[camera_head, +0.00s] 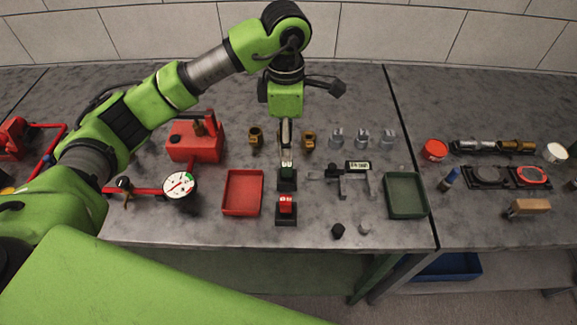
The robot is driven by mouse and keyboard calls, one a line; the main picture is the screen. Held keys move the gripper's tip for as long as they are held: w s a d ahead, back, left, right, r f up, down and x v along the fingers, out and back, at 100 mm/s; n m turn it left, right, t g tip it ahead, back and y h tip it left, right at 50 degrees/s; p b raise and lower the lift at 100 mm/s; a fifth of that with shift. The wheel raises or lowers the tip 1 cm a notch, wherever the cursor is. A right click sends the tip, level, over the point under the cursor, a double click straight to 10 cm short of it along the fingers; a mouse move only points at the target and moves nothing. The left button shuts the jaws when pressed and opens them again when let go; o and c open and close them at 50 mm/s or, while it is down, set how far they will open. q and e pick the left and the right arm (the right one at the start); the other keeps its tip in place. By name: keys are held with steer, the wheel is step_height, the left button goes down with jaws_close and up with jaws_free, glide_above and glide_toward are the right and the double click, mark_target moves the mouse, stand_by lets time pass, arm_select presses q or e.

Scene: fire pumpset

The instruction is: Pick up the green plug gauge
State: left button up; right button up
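The green plug gauge (287,171) stands upright in a small black holder near the middle of the table, just behind a red plug gauge (286,206) in a similar holder. My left arm reaches in from the left and over the table. My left gripper (286,151) points down directly above and behind the green gauge, its tips close to the gauge's top. I see the fingers nearly edge-on, so their opening and any contact with the gauge are unclear. My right gripper is out of view.
A red tray (243,192) lies left of the gauges and a green tray (405,195) to the right. A caliper-like tool (345,178) lies between. Brass fittings (309,139) flank the gripper, with grey fittings (361,139) farther right. A red can (195,139) and dial gauge (180,188) stand left.

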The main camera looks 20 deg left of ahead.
mark_target(287, 163)
arm_select(q)
step_height(287, 163, down, 4)
steer(key=shift+s+p, duration=0.15)
steer(key=shift+p, duration=0.25)
steer(key=shift+f, duration=0.35)
steer(key=shift+w+f+p, duration=0.2)
steer(key=shift+f+p, duration=0.95)
steer(key=shift+f, duration=0.05)
step_height(287, 163, down, 2)
steer(key=shift+f, duration=0.35)
steer(key=shift+w+f, duration=0.1)
jaws_close()
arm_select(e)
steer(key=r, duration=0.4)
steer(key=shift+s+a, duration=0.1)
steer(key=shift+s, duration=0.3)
